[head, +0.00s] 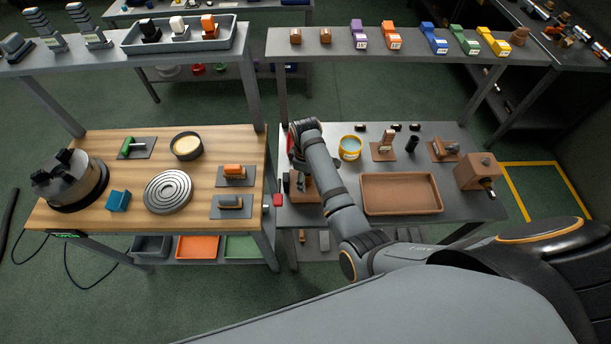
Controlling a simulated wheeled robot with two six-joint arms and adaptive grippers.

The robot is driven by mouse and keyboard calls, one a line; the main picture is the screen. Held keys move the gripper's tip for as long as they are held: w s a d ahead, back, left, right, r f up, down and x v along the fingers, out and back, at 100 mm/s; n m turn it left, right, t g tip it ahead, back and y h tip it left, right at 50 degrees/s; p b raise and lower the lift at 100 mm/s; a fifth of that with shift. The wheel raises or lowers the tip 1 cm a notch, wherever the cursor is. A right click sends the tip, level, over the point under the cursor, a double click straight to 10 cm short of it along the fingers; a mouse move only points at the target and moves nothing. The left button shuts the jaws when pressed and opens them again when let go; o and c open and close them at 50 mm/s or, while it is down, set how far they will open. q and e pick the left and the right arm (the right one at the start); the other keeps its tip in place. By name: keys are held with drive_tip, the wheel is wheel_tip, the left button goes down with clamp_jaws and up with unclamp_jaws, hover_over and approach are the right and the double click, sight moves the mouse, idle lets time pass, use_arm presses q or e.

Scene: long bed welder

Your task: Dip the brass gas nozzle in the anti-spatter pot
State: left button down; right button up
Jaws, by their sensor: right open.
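My right arm reaches from the right over the grey table. Its open gripper (294,183) points down at that table's left end, by a brown block. The gripper is small and partly hidden by my forearm, and I see nothing held in it. My left gripper is out of view. A yellow pot (350,155) with pale blue contents stands on the grey table, right of my forearm. A dark round pot (186,156) with cream contents stands on the wooden table. I cannot tell which is the anti-spatter pot. I cannot pick out the brass nozzle with certainty.
A brown tray (401,211) lies on the grey table right of my forearm. A shelf (340,43) with coloured blocks runs behind. A ringed disc (168,192) lies on the wooden table.

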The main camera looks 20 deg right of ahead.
drive_tip(key=shift+w, duration=0.15)
drive_tip(key=shift+c, duration=0.3)
clamp_jaws()
wheel_tip(320, 180, up, 6)
drive_tip(key=p, duration=0.7)
drive_tip(key=shift+r+p, duration=0.1)
drive_tip(key=shift+p, duration=0.3)
